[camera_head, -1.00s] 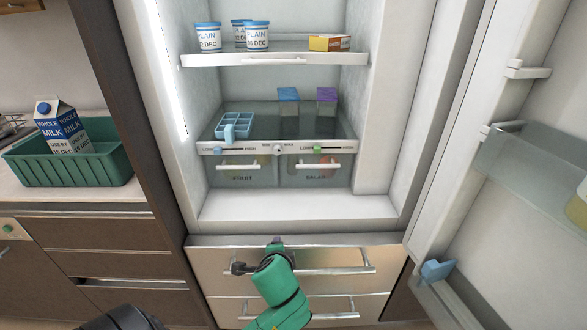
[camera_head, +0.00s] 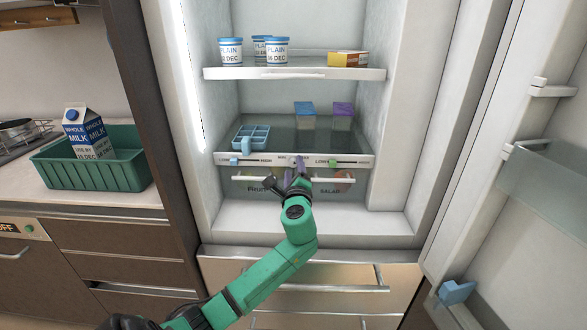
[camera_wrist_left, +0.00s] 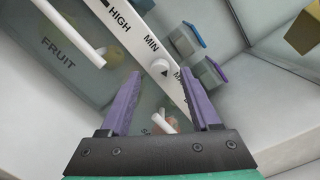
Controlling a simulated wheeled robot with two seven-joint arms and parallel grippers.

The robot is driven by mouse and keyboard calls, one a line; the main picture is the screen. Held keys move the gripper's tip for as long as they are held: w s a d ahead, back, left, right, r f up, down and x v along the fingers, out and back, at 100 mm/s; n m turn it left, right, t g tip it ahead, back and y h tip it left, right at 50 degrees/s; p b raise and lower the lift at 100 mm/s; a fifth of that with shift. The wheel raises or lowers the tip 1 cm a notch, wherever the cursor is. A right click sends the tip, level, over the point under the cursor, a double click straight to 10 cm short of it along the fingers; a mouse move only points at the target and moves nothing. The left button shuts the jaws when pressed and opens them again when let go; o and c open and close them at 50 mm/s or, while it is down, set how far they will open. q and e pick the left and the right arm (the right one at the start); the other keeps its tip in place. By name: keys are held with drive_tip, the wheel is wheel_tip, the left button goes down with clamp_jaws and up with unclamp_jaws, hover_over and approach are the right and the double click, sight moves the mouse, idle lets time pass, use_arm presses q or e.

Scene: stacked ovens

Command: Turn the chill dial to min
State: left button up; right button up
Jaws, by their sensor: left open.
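The chill dial (camera_wrist_left: 160,67) is a small white round knob on the white control strip, between the MIN and MAX labels in the left wrist view. A dark mark shows on its face; I cannot tell its exact setting. In the head view the dial is small and partly hidden by my gripper. My left gripper (camera_head: 296,172) is open, with purple fingers, in front of the strip's middle. In the left wrist view its fingers (camera_wrist_left: 159,76) appear on either side of the dial, with nothing held; contact is not evident.
Sliders with HIGH and LOW labels, one blue (camera_head: 234,161) and one green (camera_head: 333,163), flank the dial. The fruit and salad drawers have white bar handles (camera_head: 335,180) just below. A blue tray (camera_head: 252,138) sits above. The open fridge door (camera_head: 490,130) stands at right.

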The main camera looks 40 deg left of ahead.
use_arm(q)
drive_tip(key=shift+w+a, duration=0.4)
clamp_jaws()
